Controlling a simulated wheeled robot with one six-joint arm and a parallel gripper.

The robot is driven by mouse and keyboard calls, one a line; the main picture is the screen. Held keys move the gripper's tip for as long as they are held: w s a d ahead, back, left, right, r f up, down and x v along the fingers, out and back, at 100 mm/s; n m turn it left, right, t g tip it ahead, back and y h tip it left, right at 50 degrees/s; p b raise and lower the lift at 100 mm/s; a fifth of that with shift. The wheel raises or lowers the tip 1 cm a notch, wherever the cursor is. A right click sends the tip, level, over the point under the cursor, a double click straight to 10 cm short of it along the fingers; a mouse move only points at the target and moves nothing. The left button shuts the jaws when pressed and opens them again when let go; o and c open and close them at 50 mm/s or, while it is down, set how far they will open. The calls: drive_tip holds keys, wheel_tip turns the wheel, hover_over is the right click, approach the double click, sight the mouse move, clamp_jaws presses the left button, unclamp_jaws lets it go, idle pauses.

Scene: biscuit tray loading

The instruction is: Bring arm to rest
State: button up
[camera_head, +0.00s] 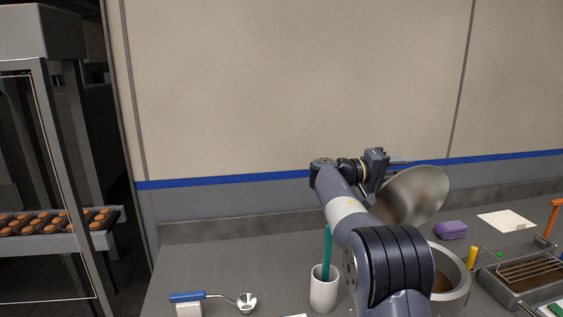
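My arm reaches up from the bottom of the head view and bends over the counter (225,265). My gripper (398,163) is at the far end of the arm, raised in front of the wall. It is small and partly hidden, so I cannot see whether its fingers are open or shut. A round, worn metal disc (415,195) shows just below and beside it. I cannot tell whether the gripper touches the disc.
A white cup (323,290) holds a teal-handled tool. A metal pot (458,270), purple block (451,229), paper (507,220) and wire-racked tray (520,280) are right.

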drive_tip(key=shift+w+a+f+n+p, duration=0.15)
drive_tip(key=shift+w+n+p, duration=0.35)
drive_tip(key=shift+w+p, duration=0.5)
drive_tip(key=shift+s, duration=0.1)
